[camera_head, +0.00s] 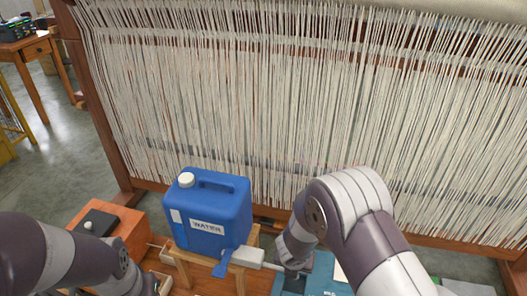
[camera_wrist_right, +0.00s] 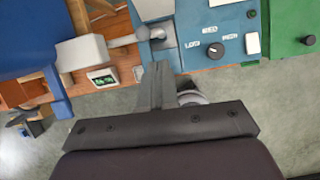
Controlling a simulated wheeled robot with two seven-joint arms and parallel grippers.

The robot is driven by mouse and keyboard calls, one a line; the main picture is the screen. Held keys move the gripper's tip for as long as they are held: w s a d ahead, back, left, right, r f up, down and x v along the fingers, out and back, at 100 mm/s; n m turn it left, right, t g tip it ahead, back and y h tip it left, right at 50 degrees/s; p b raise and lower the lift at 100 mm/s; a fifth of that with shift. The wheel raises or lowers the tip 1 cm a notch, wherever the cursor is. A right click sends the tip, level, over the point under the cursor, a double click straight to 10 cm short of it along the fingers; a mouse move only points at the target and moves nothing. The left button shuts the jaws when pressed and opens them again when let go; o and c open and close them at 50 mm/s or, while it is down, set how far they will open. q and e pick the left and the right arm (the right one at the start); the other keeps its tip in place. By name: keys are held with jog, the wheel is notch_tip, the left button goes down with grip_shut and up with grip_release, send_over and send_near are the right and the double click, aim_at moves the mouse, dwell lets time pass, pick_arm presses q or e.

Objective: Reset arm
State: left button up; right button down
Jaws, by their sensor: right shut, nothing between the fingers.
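My right gripper (camera_wrist_right: 160,72) is shut and empty in the right wrist view. Its fingertips are in front of the lower edge of a blue panel (camera_wrist_right: 200,30) with a dark knob; I cannot tell whether they touch it. In the head view my right arm (camera_head: 345,205) reaches in from the lower right, and its gripper is hidden by the wrist. My left arm (camera_head: 70,260) comes in at the lower left. The state of its gripper does not show.
An orange-brown box (camera_head: 125,230) is further left. A loom with white warp threads (camera_head: 290,100) fills the back. A green panel (camera_wrist_right: 290,25) is right of the blue one.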

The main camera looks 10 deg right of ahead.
jog(key=s+d+r+m+g, duration=0.15)
jog(key=s+r+m, duration=0.35)
jog(key=m, duration=0.7)
jog(key=s+d+r+m+g, duration=0.15)
jog(key=s+r+m, duration=0.4)
jog(key=m, duration=0.75)
notch_tip(320, 180, up, 19)
jog(key=s+a+m+y+p, duration=0.1)
jog(key=m+p, duration=0.4)
jog(key=p, duration=1.1)
jog(key=shift+s+r+m+y, duration=0.15)
jog(key=shift+s+m+y, duration=0.15)
jog(key=shift+s+y, duration=0.3)
jog(key=shift+s, duration=0.1)
